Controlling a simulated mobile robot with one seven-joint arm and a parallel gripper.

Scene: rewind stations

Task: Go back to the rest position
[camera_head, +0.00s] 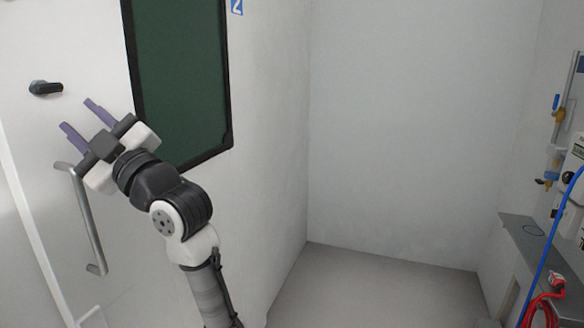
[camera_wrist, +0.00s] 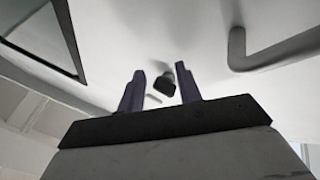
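My gripper (camera_head: 80,118) is raised at the left in the head view, in front of a pale door (camera_head: 50,130). Its two purple fingers are spread apart with nothing between them. In the wrist view my gripper (camera_wrist: 160,88) also shows open. A black latch knob (camera_head: 46,88) sits on the door beyond the fingertips. The knob (camera_wrist: 168,85) appears between the fingers in the wrist view, but farther off. A grey bar handle (camera_head: 88,220) stands on the door below my gripper. This handle (camera_wrist: 265,55) also shows at the upper right of the wrist view.
A bench (camera_head: 535,240) with valves, a blue hose (camera_head: 550,245) and red cable (camera_head: 545,308) stands at far right. The grey floor (camera_head: 380,290) between is clear.

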